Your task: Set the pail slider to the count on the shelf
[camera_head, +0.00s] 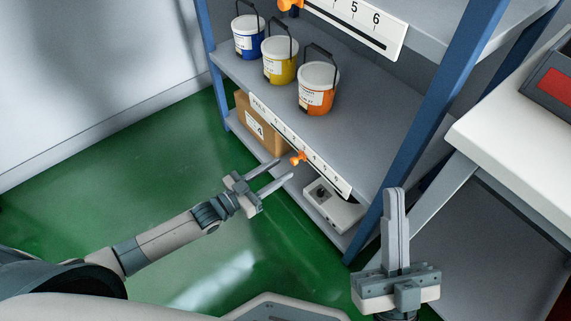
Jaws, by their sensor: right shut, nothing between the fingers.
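Three pails with white lids and dark handles stand on the middle shelf: a blue pail (248,40), a yellow pail (280,65) and an orange pail (317,92). Below them, a white scale strip (335,178) runs along the shelf's front edge, with a label and small digits. Its orange slider knob (298,158) sits near the strip's middle; the exact number it marks is too small to tell. My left gripper (285,168) is open and empty, its fingertips close to the knob. My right gripper (395,190) is shut and empty, pointing up at the lower right.
An upper scale strip (385,32) with its own orange knob (289,5) is partly cut off. A cardboard box (258,125) and a grey-white device (333,208) sit on the bottom shelf. A blue post (430,120) and white table (520,140) stand right.

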